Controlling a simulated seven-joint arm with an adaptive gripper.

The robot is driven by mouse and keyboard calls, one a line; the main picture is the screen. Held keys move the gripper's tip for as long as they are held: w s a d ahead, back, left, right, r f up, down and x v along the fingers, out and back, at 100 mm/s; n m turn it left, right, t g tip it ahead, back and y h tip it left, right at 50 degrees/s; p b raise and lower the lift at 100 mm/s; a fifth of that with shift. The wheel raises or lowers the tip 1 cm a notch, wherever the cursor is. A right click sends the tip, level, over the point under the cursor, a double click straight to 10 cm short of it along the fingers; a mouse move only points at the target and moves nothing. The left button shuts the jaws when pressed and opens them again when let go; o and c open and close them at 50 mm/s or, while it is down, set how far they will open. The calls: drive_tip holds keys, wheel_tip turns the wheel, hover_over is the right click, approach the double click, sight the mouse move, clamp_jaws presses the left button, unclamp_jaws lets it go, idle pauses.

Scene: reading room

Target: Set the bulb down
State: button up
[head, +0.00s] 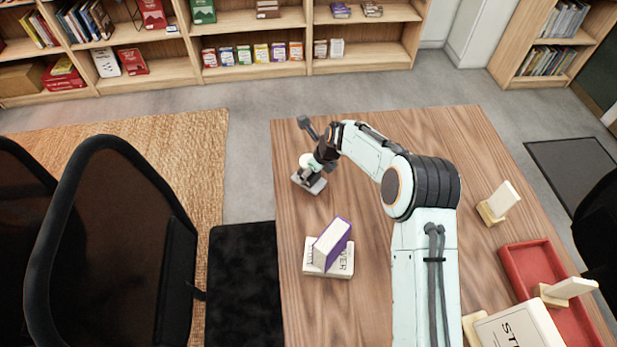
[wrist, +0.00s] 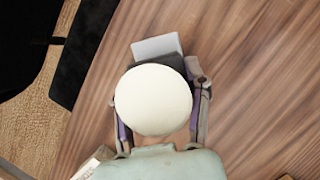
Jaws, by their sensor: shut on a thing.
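The bulb (wrist: 153,99) is a round cream-white globe that fills the middle of the wrist view. In the head view it is a small pale shape (head: 306,160) near the table's far left corner. My gripper (wrist: 160,112) is shut on it, with one finger on each side. In the head view my gripper (head: 314,170) is low over the table's left edge. A light and dark grey object (wrist: 157,47) shows just beyond the bulb, and also under my gripper in the head view (head: 313,186). I cannot tell whether the bulb touches it. The bulb's underside is hidden.
The wooden table (head: 380,310) is clear around my gripper. A purple-and-white book (head: 332,243) stands on a white book (head: 328,270) nearer the front. A red tray (head: 520,262) and pale block-like objects are at the right. Black chairs (head: 120,240) stand left of the table.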

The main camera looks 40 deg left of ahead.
drive_tip(key=shift+f, duration=1.3)
drive_tip(key=shift+f, duration=0.15)
drive_tip(key=o, duration=1.2)
drive_tip(key=v, duration=1.2)
drive_tip(key=shift+d, duration=0.1)
